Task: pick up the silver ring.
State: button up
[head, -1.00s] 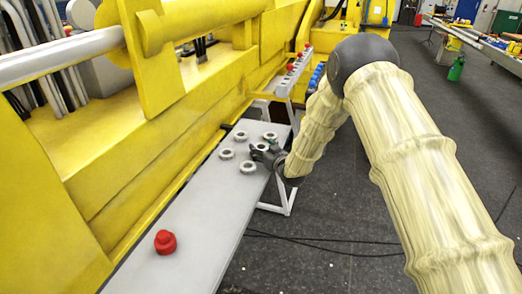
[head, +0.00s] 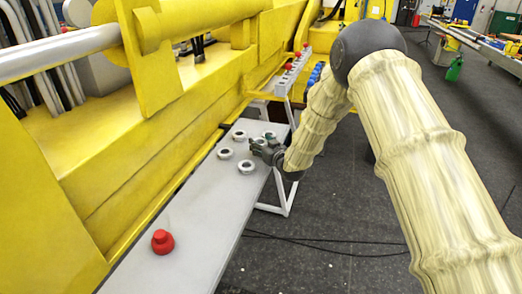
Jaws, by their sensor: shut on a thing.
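Several silver rings lie on the grey bench (head: 195,215): one at the back left (head: 239,135), one at the left (head: 226,153), one at the front (head: 246,167) and one at the back right (head: 269,134). My gripper (head: 258,148) reaches in from the right, over the right edge of the bench, among these rings. It is shut on a silver ring (head: 260,141), partly hidden behind the dark fingers. The grip is small in view, and I cannot tell if the ring is clear of the bench.
A red knob-like part (head: 162,242) stands on the near bench. The yellow machine (head: 125,150) runs along the left side. A rack (head: 290,72) with red and blue parts stands behind. The bench between red part and rings is clear.

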jog(key=shift+s+a+r+b, duration=0.15)
jog(key=shift+s+r+b, duration=0.15)
jog(key=shift+r+b, duration=0.4)
jog(key=s+a+b, duration=0.1)
jog(key=s, duration=0.4)
jog(key=s+a+r+b, duration=0.1)
jog(key=s+a+b, duration=0.1)
jog(key=s, duration=0.2)
jog(key=s+a+b, duration=0.1)
jog(key=s, duration=0.4)
jog(key=shift+s+a+r+b, duration=0.35)
jog(key=shift+a+r, duration=0.05)
